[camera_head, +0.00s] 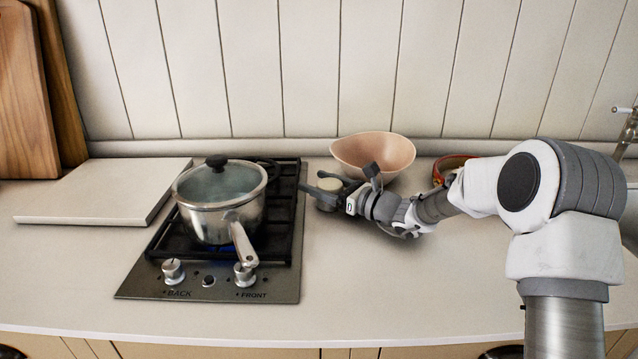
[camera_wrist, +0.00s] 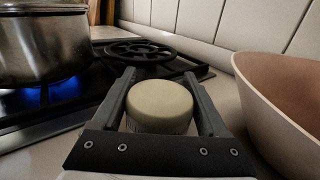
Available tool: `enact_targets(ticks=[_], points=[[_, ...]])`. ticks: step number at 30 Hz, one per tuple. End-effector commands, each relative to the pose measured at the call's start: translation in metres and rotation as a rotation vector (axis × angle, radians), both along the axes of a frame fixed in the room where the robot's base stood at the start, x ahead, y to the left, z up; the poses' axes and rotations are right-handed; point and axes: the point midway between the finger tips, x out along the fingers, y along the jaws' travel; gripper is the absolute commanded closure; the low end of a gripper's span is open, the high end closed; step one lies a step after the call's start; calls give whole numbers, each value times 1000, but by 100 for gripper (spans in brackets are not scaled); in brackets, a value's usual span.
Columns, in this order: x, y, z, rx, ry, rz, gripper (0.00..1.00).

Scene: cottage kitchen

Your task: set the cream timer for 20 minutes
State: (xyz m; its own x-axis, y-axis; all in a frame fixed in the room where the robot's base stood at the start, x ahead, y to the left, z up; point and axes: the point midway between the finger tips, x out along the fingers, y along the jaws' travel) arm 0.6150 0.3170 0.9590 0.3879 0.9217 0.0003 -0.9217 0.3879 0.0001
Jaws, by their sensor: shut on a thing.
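The cream timer (camera_wrist: 160,103) is a short round drum with a plain top, standing on the counter just right of the hob. In the head view the timer (camera_head: 328,186) is partly covered by my gripper (camera_head: 330,190). In the wrist view my gripper (camera_wrist: 162,92) has one finger on each side of the timer, and it is shut on it. The timer's markings face away or are too small to read, so its setting cannot be told.
A lidded steel pot (camera_head: 217,205) stands on the hob (camera_head: 140,285) over a lit blue flame (camera_wrist: 44,95). A pink bowl (camera_head: 373,152) stands close behind the timer. A white board (camera_head: 85,200) lies left of the hob. The front counter at right is clear.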

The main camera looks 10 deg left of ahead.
Motion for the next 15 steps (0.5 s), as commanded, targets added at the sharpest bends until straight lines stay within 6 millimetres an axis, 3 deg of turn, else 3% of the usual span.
enact_targets(ticks=[1, 3, 15], points=[[0, 0, 0, 0, 0, 0, 67], [0, 0, 0, 0, 0, 0, 79], [3, -2, -1, 0, 0, -96, 80]])
